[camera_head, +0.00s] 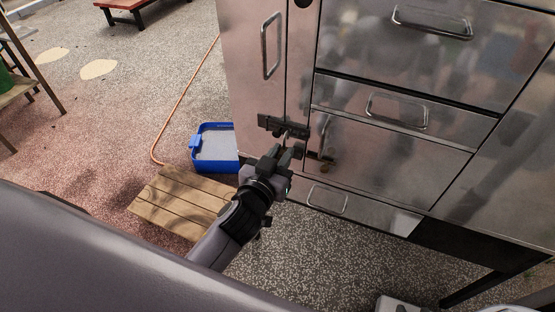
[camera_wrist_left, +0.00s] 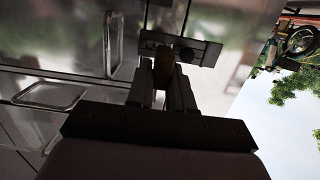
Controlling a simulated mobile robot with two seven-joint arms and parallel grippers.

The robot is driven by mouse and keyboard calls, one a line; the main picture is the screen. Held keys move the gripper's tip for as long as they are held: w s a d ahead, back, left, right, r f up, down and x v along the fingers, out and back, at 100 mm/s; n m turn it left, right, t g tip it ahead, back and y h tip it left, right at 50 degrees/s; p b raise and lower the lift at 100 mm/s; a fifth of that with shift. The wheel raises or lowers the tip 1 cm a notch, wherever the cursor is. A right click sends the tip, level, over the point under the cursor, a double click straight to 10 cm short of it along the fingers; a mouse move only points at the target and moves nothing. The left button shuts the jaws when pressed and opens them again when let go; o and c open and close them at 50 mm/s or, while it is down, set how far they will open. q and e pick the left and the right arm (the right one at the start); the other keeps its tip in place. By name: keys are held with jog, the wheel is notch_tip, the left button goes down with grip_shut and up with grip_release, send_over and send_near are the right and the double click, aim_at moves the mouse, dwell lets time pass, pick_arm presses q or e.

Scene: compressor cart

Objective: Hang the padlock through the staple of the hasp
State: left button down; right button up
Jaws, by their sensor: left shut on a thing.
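The dark hasp (camera_head: 270,122) is fixed across the seam of the steel cabinet's narrow left door. It also shows in the left wrist view (camera_wrist_left: 207,52), just beyond my fingertips. My left gripper (camera_head: 298,151) is at the hasp, slightly below it. In the left wrist view its fingers (camera_wrist_left: 168,82) are shut on a brownish, shadowed body, the padlock (camera_wrist_left: 177,90). The padlock's shackle and the staple are too dark and too covered to make out, so I cannot tell whether they are engaged. My right gripper is not in view.
The steel cabinet (camera_head: 390,165) has drawers with protruding handles (camera_head: 398,112) right of the hasp and a door handle (camera_head: 271,45) above it. A blue tub (camera_head: 197,165) and a slatted wooden platform (camera_head: 170,203) stand at left. An orange hose (camera_head: 184,95) lies on the ground.

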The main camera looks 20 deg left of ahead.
pick_arm(q)
jog(key=shift+w+d+f+b, duration=0.1)
jog(key=shift+w+b, duration=0.1)
jog(key=shift+w, duration=1)
jog(key=shift+w+f+b, duration=0.1)
jog(key=shift+w+b, duration=0.1)
jog(key=shift+w, duration=0.95)
jog(key=shift+s+f+b, duration=0.1)
jog(key=shift+f+b, duration=0.25)
jog(key=shift+f, duration=0.1)
